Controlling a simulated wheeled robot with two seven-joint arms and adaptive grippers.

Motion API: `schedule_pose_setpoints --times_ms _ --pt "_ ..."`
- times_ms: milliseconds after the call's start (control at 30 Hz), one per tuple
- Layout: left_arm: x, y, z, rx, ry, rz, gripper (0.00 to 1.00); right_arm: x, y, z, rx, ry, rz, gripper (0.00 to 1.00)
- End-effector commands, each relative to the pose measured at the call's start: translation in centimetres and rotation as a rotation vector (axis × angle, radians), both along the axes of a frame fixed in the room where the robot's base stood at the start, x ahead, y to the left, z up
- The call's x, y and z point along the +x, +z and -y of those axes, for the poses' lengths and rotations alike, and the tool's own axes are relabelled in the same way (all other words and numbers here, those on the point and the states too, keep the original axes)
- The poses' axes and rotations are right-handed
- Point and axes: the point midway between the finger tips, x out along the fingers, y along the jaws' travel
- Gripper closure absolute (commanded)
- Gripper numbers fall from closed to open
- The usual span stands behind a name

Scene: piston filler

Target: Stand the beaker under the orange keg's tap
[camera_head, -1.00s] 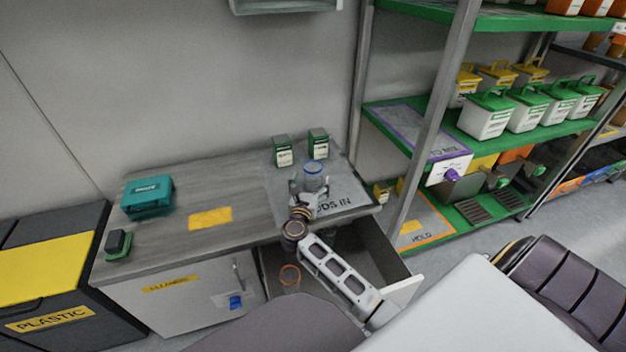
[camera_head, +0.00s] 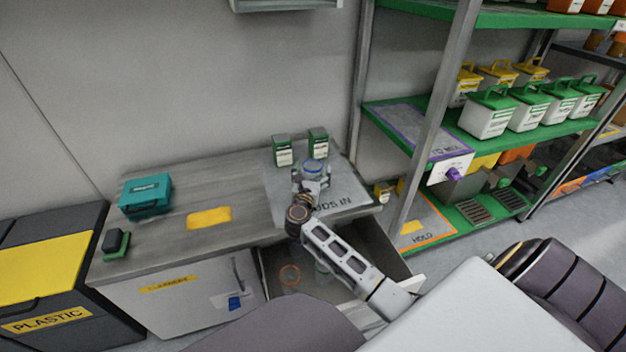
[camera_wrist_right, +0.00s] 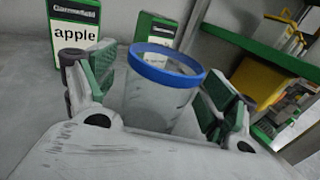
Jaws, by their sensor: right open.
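The clear beaker with a blue rim (camera_head: 314,166) stands upright on the grey mat on the counter. It also fills the middle of the right wrist view (camera_wrist_right: 160,100). My right gripper (camera_head: 311,182) is open, with one finger on each side of the beaker; I cannot tell whether they touch it. In the head view the gripper hides the beaker's lower part. An orange keg (camera_head: 517,152) sits on the rack at right, partly hidden by the shelf above; I cannot make out its tap clearly. My left gripper is not in view.
Two green-and-white cartons (camera_head: 283,151) stand behind the beaker. An open drawer (camera_head: 385,255) with an orange-rimmed beaker (camera_head: 290,275) lies below my arm. A rack post (camera_head: 432,120) stands between counter and shelves. A teal case (camera_head: 147,195) is at left.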

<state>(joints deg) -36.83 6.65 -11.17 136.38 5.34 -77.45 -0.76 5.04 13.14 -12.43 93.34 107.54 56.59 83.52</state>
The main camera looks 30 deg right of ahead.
Motion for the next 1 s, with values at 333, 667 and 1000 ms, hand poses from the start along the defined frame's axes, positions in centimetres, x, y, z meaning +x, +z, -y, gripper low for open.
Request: schedule_pose_setpoints --times_ms 333,667,1000 --pt "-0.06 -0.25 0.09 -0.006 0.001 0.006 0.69 0.38 0.08 0.33 0.0 0.0 0.001 0.15" --pt "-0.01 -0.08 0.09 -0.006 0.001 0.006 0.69 0.36 0.06 0.32 0.001 0.0 0.001 0.26" --pt "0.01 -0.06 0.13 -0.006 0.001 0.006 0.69 0.36 0.08 0.32 0.0 0.0 0.001 0.69"
